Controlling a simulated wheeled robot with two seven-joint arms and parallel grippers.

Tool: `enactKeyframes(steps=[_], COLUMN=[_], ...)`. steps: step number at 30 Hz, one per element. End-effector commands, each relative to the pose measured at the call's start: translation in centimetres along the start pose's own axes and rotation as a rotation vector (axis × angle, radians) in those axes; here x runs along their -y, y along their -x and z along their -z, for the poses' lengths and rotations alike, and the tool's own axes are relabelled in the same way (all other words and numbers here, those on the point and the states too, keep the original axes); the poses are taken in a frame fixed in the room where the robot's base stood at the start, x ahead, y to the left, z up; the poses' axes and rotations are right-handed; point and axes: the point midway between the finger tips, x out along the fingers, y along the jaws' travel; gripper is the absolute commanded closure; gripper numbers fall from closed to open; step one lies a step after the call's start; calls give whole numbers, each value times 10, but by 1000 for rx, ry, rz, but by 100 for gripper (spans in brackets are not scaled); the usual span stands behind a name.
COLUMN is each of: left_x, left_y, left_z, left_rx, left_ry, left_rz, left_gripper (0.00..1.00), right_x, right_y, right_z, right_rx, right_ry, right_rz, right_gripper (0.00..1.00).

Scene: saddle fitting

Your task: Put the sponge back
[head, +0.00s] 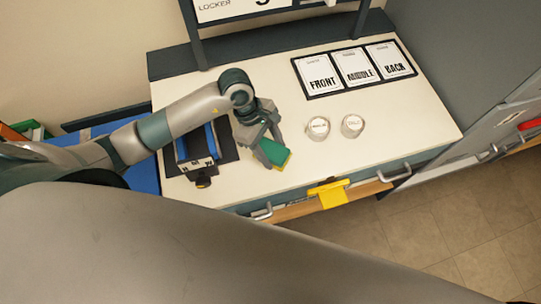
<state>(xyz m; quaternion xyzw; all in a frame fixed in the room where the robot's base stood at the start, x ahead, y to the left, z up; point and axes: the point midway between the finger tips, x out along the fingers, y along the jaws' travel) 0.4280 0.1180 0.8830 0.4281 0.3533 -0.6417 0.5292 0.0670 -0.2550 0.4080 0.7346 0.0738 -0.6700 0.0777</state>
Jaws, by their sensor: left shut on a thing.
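The sponge (278,154), green with a yellow edge, is between the fingers of my left gripper (268,148). The gripper is shut on it and partly covers it. It is over the left front part of the cream tabletop (400,125); I cannot tell whether the sponge touches the surface. My right gripper is not in view.
Two round whitish-lidded jars (318,128) (352,125) stand right of the sponge. Cards reading FRONT, MIDDLE and BACK lie in a black frame (352,68) behind them. A dark and blue fixture (202,148) stands left. A yellow piece (329,193) hangs at the front edge.

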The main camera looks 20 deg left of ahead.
Motion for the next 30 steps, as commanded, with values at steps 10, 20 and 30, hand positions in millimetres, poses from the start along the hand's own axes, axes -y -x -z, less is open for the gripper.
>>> enactKeyframes(steps=[10, 20, 30], left_x=[-5, -4, -5], left_y=[-1, -22, -38], left_z=[9, 17, 24], left_rx=[0, 0, 0], left_ry=[0, 3, 0], left_rz=[0, 1, -1], left_gripper=[70, 70, 70], right_x=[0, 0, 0], right_y=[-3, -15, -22], right_z=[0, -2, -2], right_rx=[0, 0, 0], right_ry=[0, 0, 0], right_rz=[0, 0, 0], right_gripper=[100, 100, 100])
